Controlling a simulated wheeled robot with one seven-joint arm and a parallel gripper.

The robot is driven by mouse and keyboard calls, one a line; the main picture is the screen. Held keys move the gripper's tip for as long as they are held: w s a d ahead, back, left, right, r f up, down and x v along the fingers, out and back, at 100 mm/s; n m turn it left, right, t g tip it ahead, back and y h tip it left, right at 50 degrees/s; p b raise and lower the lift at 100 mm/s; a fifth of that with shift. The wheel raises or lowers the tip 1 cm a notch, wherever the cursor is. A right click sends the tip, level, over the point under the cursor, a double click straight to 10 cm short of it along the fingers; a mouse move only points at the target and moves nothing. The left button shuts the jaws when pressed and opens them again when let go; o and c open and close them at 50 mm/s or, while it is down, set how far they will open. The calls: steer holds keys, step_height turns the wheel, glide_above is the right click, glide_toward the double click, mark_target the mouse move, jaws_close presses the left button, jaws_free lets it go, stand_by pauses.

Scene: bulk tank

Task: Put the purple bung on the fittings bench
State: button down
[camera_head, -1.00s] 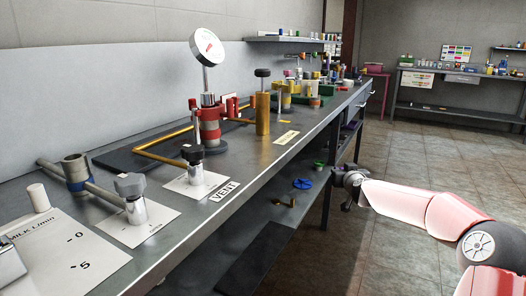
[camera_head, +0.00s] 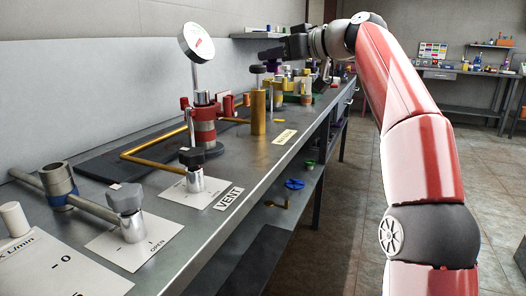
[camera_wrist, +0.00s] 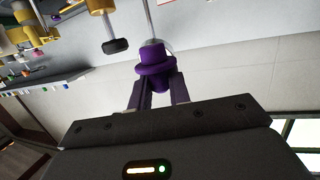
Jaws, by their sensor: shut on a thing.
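The purple bung (camera_wrist: 156,65), a flanged plug, is held between the two fingers of my gripper (camera_wrist: 158,92) in the wrist view. In the head view my gripper (camera_head: 272,54) is raised above the long steel bench (camera_head: 255,178), near the gold post; the bung is hard to make out there. A second bench (camera_head: 462,77) stands against the far wall at the right, with small items and a poster. I cannot tell by any label which bench is the fittings bench.
The long bench carries a round gauge (camera_head: 196,43) on a red-banded stand, a gold post (camera_head: 258,112), valves on white cards and several small fittings farther back. A lower shelf holds a blue handwheel (camera_head: 294,184). The tiled floor at right is open.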

steer(key=shift+s+a+f+b, duration=0.25)
steer(key=shift+s+a+b, duration=0.1)
steer(key=shift+s+b, duration=0.3)
steer(key=b, duration=0.8)
glide_above(270, 151)
steer(key=shift+g, duration=0.3)
step_height(270, 151, down, 14)
steer(key=shift+f+b, duration=0.55)
steer(key=shift+f, duration=1.8)
steer(key=c, duration=1.3)
jaws_free()
steer(key=b+v, duration=0.1)
steer(key=v, duration=1.1)
steer(key=shift+f, duration=0.1)
